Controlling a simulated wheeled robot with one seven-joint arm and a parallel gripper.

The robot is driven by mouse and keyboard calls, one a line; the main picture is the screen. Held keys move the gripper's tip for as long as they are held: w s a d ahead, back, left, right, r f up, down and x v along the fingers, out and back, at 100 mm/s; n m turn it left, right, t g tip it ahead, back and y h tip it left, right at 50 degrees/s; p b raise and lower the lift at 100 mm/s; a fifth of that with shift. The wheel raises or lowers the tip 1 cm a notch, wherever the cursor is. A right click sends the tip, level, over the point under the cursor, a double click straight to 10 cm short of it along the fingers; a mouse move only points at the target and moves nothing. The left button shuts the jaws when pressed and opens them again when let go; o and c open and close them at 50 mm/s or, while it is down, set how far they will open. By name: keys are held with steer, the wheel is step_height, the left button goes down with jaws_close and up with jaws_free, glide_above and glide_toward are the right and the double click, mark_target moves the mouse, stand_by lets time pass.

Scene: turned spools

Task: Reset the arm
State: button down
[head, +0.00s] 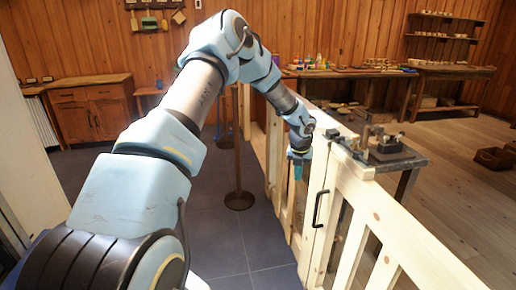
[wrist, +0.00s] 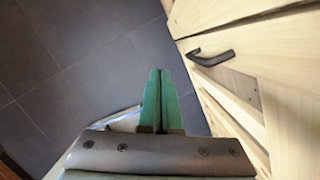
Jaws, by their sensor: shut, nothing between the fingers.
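My arm reaches forward across the head view, and my gripper (head: 299,168) hangs down at its end, beside the pale wooden fence. In the wrist view my gripper's green fingers (wrist: 160,75) are together with nothing between them. They point over the dark tiled floor (wrist: 70,60). The fingertips are apart from the fence and its black handle.
A pale wooden fence with a gate (head: 318,205) runs along the right of my arm; its black handle (head: 319,208) also shows in the wrist view (wrist: 211,57). A post on a round base (head: 239,200) stands left of my gripper. A bench with metal tools (head: 392,150) stands behind the fence. Tiled floor is clear at front.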

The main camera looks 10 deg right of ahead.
steer(key=s+a+r+n, duration=0.3)
steer(key=a+r+n, duration=0.1)
steer(key=a+n, duration=0.3)
steer(key=s+a+r+n+y, duration=0.1)
steer(key=s+a+r+n, duration=0.25)
steer(key=a+n, duration=0.4)
steer(key=s+a+r+n, duration=0.2)
steer(key=a+r+n, duration=0.2)
steer(key=a+n, duration=0.35)
steer(key=s+a+r+n, duration=0.2)
steer(key=s+a+n, duration=0.4)
steer(key=n, duration=0.3)
steer(key=s+a+r+n, duration=0.3)
steer(key=s+a+n, duration=0.4)
steer(key=s+n, duration=0.1)
steer(key=shift+s+n+g, duration=0.35)
steer(key=shift+n+g, duration=0.05)
steer(key=shift+n, duration=0.4)
